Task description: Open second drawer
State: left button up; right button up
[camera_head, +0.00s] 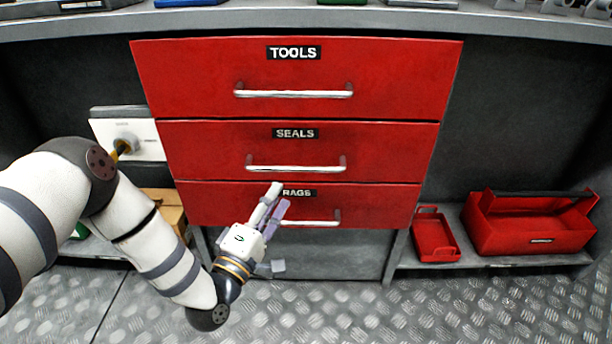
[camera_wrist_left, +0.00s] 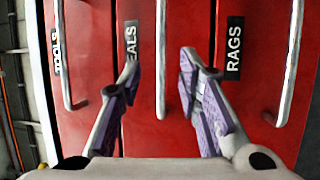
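The second drawer (camera_head: 210,150), labelled SEALS, is red and closed, in the middle of a three-drawer stack. Its silver bar handle (camera_head: 296,169) runs across its front. My left gripper (camera_head: 279,196) is low in front of the RAGS drawer, its fingers pointing up toward the SEALS handle. In the left wrist view the picture is turned sideways. There my left gripper (camera_wrist_left: 161,66) is open and empty, and the SEALS handle (camera_wrist_left: 160,45) shows between its two fingers. I cannot tell how far the handle is beyond the fingertips. My right gripper is not in view.
The TOOLS drawer (camera_head: 190,75) above and the RAGS drawer (camera_head: 375,205) below are closed. A red toolbox (camera_head: 530,230) and red tray (camera_head: 434,236) stand on a low shelf at right. A workbench edge (camera_head: 400,20) runs above. The metal floor (camera_head: 400,310) in front looks clear.

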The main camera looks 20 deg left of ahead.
aim_at(295, 167)
pick_arm(q)
jog(key=b+x, duration=0.2)
jog(key=x, duration=0.7)
jog(key=shift+w, duration=0.3)
jog(key=shift+c, duration=0.2)
grip_shut()
